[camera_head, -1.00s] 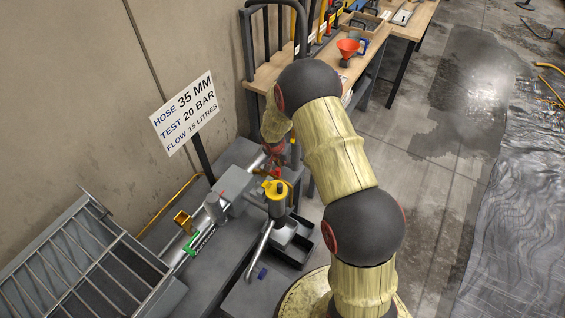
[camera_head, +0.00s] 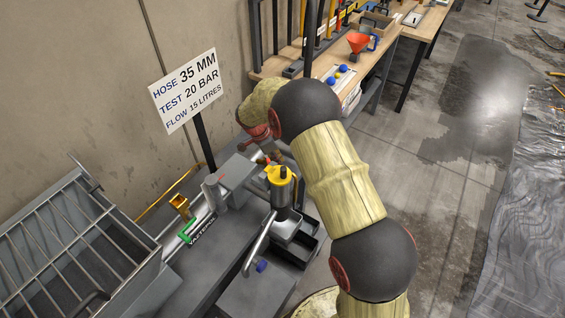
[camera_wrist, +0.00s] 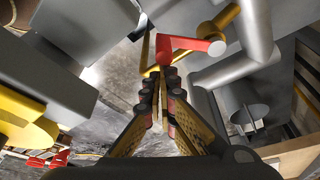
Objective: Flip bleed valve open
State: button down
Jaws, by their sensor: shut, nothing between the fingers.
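A red lever (camera_wrist: 188,45) with a bent end shows in the wrist view, just beyond my fingertips. It lies beside a yellow bar (camera_wrist: 222,22) and a grey pipe (camera_wrist: 240,65). I take it for the bleed valve's handle, but its pivot is not clear. My gripper (camera_wrist: 160,80) is shut and empty, with its fingertips close below the lever; I cannot tell whether they touch. In the head view my wrist hangs over the pipe end behind the yellow-topped pump (camera_head: 281,185), and my fingers are mostly hidden there.
A slatted grey hopper (camera_head: 75,245) stands at the lower left. A sign (camera_head: 187,90) on a post stands by the wall. A dark tray (camera_head: 300,248) lies beside the pump. Open floor lies to the right.

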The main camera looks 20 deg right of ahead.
aim_at(267, 162)
jog(key=a+m+g, duration=0.1)
jog(key=a+m, duration=0.1)
jog(key=m, duration=0.1)
jog(key=shift+a+m, duration=0.4)
jog(key=shift+a, duration=0.6)
